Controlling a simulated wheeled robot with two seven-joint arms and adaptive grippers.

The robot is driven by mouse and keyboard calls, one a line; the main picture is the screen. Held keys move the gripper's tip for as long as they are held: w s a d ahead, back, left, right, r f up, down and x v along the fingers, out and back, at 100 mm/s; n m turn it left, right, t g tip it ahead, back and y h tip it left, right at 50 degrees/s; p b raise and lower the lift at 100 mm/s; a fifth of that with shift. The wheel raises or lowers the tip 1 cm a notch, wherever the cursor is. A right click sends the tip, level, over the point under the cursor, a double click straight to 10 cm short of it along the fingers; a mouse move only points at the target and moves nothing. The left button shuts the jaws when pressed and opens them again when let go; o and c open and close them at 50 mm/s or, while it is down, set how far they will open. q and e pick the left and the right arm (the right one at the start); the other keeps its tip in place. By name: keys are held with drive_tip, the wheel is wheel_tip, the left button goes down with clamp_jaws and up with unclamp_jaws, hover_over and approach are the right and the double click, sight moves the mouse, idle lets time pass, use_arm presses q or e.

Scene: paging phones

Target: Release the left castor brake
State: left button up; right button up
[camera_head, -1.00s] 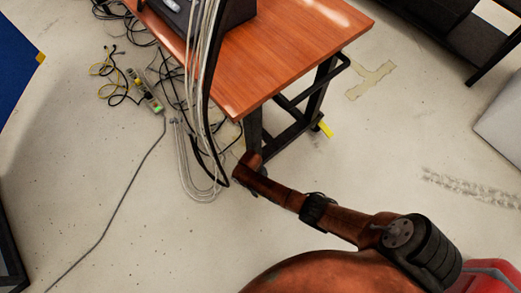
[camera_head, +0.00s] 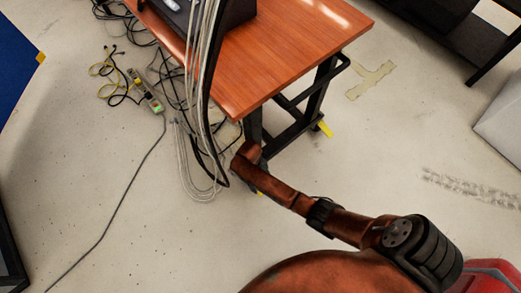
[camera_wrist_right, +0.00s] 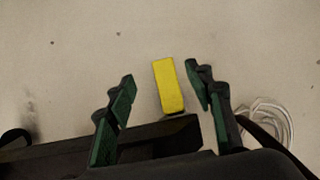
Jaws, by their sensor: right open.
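A yellow brake pedal (camera_wrist_right: 168,86) stands out over the floor in the right wrist view, beyond a dark bar of the table's frame. My right gripper (camera_wrist_right: 160,70) is open, with one green-and-black finger on each side of the pedal and visible gaps to both. In the head view my right arm reaches the near-left leg of the wooden table (camera_head: 290,55); its gripper is hidden there. A small yellow bit (camera_head: 260,193) shows just below the arm. Another yellow pedal (camera_head: 326,129) is at the foot of the right table leg. My left gripper is out of view.
A bundle of grey and black cables (camera_head: 205,110) hangs off the table's left edge, close to my right arm's end. A power strip (camera_head: 146,92) and loose cords lie on the floor at left. The floor in front of the table is mostly clear.

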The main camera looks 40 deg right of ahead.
drive_tip(key=shift+r, duration=0.55)
drive_tip(key=shift+s+f, duration=0.1)
